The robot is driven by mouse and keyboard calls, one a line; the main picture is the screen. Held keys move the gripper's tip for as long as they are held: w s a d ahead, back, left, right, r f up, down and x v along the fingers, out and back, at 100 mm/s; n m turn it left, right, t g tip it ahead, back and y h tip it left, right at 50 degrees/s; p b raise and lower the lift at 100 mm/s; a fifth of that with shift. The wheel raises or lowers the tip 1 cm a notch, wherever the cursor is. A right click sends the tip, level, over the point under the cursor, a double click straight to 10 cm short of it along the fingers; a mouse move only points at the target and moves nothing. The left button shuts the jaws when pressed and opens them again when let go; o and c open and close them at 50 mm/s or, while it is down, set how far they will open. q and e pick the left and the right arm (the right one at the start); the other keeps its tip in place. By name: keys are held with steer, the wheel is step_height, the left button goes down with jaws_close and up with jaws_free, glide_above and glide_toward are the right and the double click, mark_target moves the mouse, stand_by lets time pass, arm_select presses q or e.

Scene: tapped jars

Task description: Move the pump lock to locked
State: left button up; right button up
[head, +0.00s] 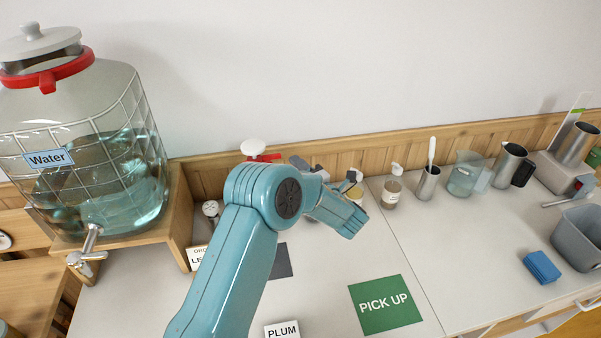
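A white rounded top (254,147) with a red part (262,158) under it shows behind my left arm; its body is hidden. A small bottle with yellowish contents (355,193) and a white-topped bottle (393,188) stand at the back, right of my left gripper (338,190). I cannot make out which part is the pump lock or its position. My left arm crosses the middle of the view, and its gripper is by the yellowish bottle. Its fingers are small and partly hidden, so their opening and any contact are unclear. My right gripper is not in view.
A large water jar (105,180) with a tap (88,252) stands on a wooden stand at left. A green PICK UP mat (385,305) lies clear in front. Metal cups, a glass beaker (465,175), a blue cloth (541,267) and a grey bin (580,245) are at right.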

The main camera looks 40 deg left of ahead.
mark_target(264, 158)
arm_select(q)
steer(key=x, duration=0.6)
steer(key=shift+s+a+f, duration=0.1)
steer(key=shift+a+f, duration=0.1)
steer(key=shift+a, duration=0.05)
steer(key=shift+c, duration=1.2)
steer(key=shift+f, duration=0.1)
jaws_close()
steer(key=shift+d+b, duration=0.15)
steer(key=shift+b, duration=0.15)
